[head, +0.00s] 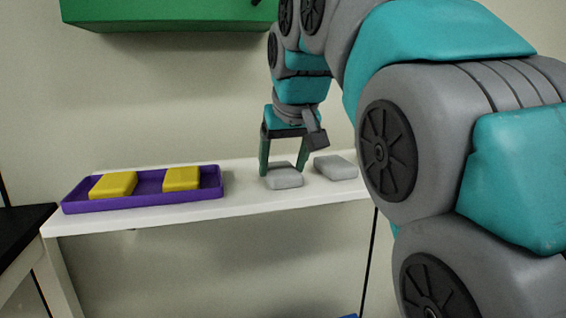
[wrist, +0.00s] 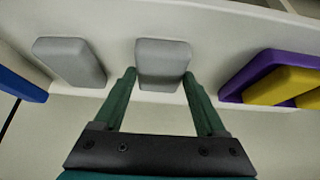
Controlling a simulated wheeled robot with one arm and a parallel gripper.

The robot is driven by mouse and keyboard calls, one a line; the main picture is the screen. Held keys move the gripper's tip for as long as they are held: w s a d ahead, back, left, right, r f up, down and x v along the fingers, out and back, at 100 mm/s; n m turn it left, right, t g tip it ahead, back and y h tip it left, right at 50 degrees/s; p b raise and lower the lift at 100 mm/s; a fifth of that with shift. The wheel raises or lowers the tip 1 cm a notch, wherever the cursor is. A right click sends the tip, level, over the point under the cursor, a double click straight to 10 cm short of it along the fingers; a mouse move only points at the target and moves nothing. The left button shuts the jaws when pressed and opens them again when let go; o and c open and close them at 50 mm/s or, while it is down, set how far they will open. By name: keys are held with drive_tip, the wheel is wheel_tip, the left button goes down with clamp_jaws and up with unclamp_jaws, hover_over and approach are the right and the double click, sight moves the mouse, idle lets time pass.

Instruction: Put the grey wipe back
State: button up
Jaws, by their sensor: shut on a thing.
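Two grey wipes lie on the white shelf. My gripper (head: 283,172) is shut on the nearer-left grey wipe (head: 285,181), with a finger on each side of it. In the wrist view this wipe (wrist: 162,60) sits between the fingertips of my gripper (wrist: 160,78). In the head view it is at the shelf surface; I cannot tell whether it is lifted. The other grey wipe (head: 336,167) lies flat to its right in the head view, apart from my gripper. It shows on the left in the wrist view (wrist: 70,61).
A purple tray (head: 142,202) with two yellow blocks (head: 114,185) stands on the left of the white shelf (head: 240,203). Shelf between tray and wipes is clear. A green box (head: 165,14) hangs above. A blue thing (wrist: 20,84) shows at the wrist view's left edge.

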drive_tip(key=o, duration=1.1)
drive_tip(key=shift+f, duration=0.1)
drive_tip(key=shift+o, duration=0.2)
drive_tip(key=p+v, duration=0.2)
drive_tip(key=v, duration=1)
